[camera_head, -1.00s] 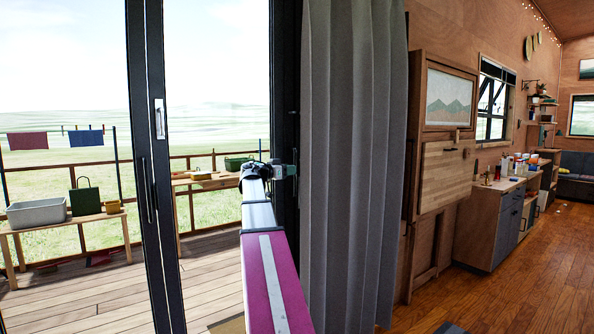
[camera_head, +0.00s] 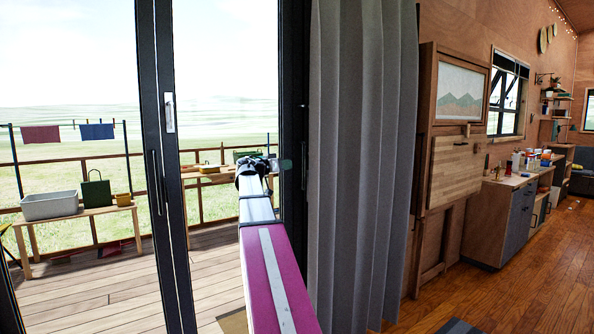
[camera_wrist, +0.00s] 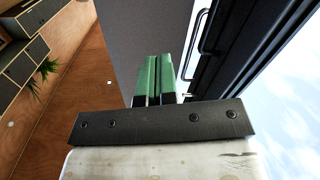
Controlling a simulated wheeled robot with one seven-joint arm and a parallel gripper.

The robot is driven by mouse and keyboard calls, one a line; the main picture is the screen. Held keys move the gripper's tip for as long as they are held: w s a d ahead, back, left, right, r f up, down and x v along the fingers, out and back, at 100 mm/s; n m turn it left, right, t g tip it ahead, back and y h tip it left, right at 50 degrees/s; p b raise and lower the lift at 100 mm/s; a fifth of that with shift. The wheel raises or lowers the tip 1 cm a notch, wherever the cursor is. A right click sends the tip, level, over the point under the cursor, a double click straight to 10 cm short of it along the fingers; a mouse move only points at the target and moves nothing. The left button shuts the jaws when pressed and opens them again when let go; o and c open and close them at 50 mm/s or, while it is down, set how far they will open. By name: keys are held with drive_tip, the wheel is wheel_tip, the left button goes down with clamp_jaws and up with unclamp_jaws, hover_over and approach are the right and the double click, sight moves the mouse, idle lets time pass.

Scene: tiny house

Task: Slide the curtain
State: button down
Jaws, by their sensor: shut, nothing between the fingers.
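The grey curtain (camera_head: 362,170) hangs in vertical folds, bunched at the right side of the glass door. My gripper (camera_head: 283,165) is at the end of my outstretched arm, close to the curtain's left edge, in front of the door frame. In the wrist view my gripper's green fingers (camera_wrist: 153,78) are together with nothing between them. The curtain (camera_wrist: 150,30) shows there as a dark grey surface just beyond the fingertips. I cannot tell whether the fingertips touch it.
The black-framed glass door (camera_head: 165,170) with a handle stands left of my arm. Outside is a deck with a bench (camera_head: 85,212) holding a grey tub (camera_head: 50,205). To the right are a wooden cabinet (camera_head: 453,170), a kitchen counter (camera_head: 507,215) and open wooden floor.

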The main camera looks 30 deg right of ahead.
drive_tip(key=a+f+n, duration=0.2)
drive_tip(key=a+n, duration=0.1)
drive_tip(key=n, duration=1.4)
drive_tip(key=a+f+n, duration=0.1)
drive_tip(key=a+n, duration=0.3)
drive_tip(key=n, duration=1.2)
drive_tip(key=d, duration=1.4)
drive_tip(key=shift+d, duration=0.15)
drive_tip(key=shift+w, duration=0.1)
